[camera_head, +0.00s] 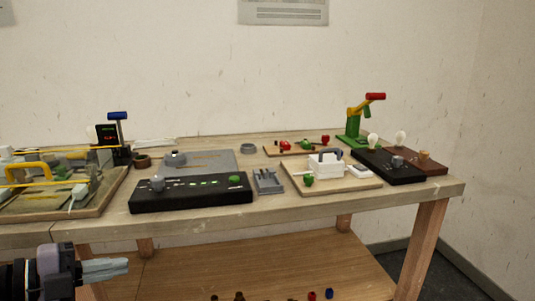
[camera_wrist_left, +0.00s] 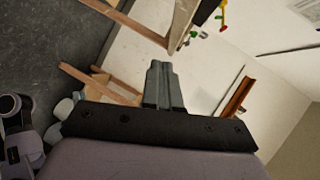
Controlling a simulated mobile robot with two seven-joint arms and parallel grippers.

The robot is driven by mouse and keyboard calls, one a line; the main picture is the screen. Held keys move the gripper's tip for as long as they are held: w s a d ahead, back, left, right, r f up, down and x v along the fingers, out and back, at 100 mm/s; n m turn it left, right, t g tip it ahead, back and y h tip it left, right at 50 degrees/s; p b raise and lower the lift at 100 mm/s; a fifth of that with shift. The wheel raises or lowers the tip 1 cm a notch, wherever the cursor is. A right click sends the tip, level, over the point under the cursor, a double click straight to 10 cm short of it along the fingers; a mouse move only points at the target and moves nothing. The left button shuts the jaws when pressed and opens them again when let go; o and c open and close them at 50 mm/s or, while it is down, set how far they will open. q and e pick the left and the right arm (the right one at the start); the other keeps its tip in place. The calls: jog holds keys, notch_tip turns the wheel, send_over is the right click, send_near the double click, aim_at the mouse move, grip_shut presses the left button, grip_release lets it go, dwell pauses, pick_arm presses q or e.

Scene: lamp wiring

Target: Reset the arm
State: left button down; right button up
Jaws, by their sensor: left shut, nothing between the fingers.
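My left gripper (camera_head: 118,267) is at the lower left of the head view, in front of the table's near edge and below the level of its top. Its two grey fingers lie together, shut, with nothing held. In the left wrist view the shut fingers (camera_wrist_left: 163,68) point up the picture, with the wooden table (camera_wrist_left: 176,30) beyond them and nothing touching them. My right gripper does not show in either view.
The wooden table (camera_head: 415,195) carries a black box (camera_head: 190,194), a grey tray (camera_head: 268,181), a wooden board (camera_head: 365,183) with a white block, a green and yellow stand (camera_head: 352,125) and bulbs. A lower shelf (camera_head: 260,265) holds small coloured pieces. Floor shows at right.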

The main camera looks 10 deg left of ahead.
pick_arm(q)
jog(key=s+d+f+n+t+y, duration=0.1)
jog(key=s+f+n+t+y, duration=0.15)
jog(key=f+n, duration=0.55)
jog(key=s+f+n+t+y, duration=0.1)
jog(key=f+n+t+y, duration=0.25)
jog(key=f+n, duration=0.35)
jog(key=s+d+f+n+g+y, duration=0.2)
jog(key=s+d+f+n+g, duration=0.4)
jog(key=s+d+f, duration=0.5)
notch_tip(320, 180, up, 8)
jog(key=a+p, duration=0.1)
jog(key=p, duration=1.2)
jog(key=shift+s+a+n, duration=0.15)
jog(key=shift+a+n, duration=0.05)
jog(key=shift+n, duration=0.1)
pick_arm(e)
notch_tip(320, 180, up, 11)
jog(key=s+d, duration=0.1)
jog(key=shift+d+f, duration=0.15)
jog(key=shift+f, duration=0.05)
pick_arm(q)
jog(key=shift+r, duration=0.1)
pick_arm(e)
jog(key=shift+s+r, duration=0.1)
